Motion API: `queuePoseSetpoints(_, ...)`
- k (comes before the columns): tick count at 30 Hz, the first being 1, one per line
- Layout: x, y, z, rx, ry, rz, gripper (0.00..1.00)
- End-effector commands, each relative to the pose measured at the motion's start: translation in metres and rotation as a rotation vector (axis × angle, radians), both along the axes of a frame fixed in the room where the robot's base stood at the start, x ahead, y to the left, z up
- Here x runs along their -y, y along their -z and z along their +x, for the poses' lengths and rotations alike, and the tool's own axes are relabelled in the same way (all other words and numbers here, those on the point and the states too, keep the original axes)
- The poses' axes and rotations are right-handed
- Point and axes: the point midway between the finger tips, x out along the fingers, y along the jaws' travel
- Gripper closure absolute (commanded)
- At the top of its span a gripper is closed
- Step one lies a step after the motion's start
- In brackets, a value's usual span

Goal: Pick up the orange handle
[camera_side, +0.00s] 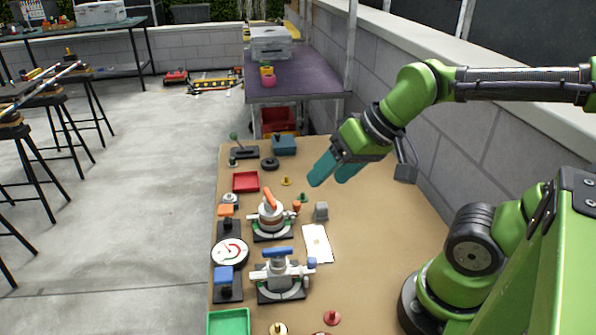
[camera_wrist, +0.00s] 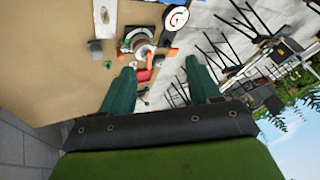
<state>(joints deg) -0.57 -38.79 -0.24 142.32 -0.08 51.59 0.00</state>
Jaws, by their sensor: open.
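The orange handle (camera_side: 270,198) sticks up at a tilt from the top of a white and grey round fixture (camera_side: 272,219) on a dark base. In the wrist view an orange part that looks like the handle (camera_wrist: 149,59) shows at the fixture (camera_wrist: 137,40), ahead of and between my fingers. My gripper (camera_side: 331,179) has two teal fingers spread apart with nothing between them. It hangs above the table, to the right of and beyond the handle in the side view, clear of it. Its fingers also show in the wrist view (camera_wrist: 160,64).
A blue-handled fixture (camera_side: 278,275) stands in front of the orange-handled one. A gauge (camera_side: 230,252), an orange block (camera_side: 225,210) and a red tray (camera_side: 245,182) lie left. A small orange piece (camera_side: 296,206), grey cube (camera_side: 321,211) and white card (camera_side: 318,243) lie right. The table's right side is bare.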

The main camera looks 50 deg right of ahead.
Motion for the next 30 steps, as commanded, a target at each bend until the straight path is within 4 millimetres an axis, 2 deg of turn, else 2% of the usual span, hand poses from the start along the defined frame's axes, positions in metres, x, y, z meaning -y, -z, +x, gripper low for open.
queuePoseSetpoints(8,0.008,0.000,0.076,-0.230,0.003,-0.033,0.38)
queuePoseSetpoints(15,0.024,0.013,0.149,-0.452,0.066,-0.095,0.38)
queuePoseSetpoints(18,0.029,0.015,0.172,-0.520,0.109,-0.121,0.38)
queuePoseSetpoints(21,0.034,0.010,0.185,-0.558,0.151,-0.134,0.38)
queuePoseSetpoints(24,0.036,-0.003,0.187,-0.565,0.182,-0.132,0.38)
queuePoseSetpoints(26,0.036,-0.001,0.183,-0.583,0.190,-0.128,0.38)
queuePoseSetpoints(30,0.035,0.021,0.181,-0.592,0.190,-0.124,0.38)
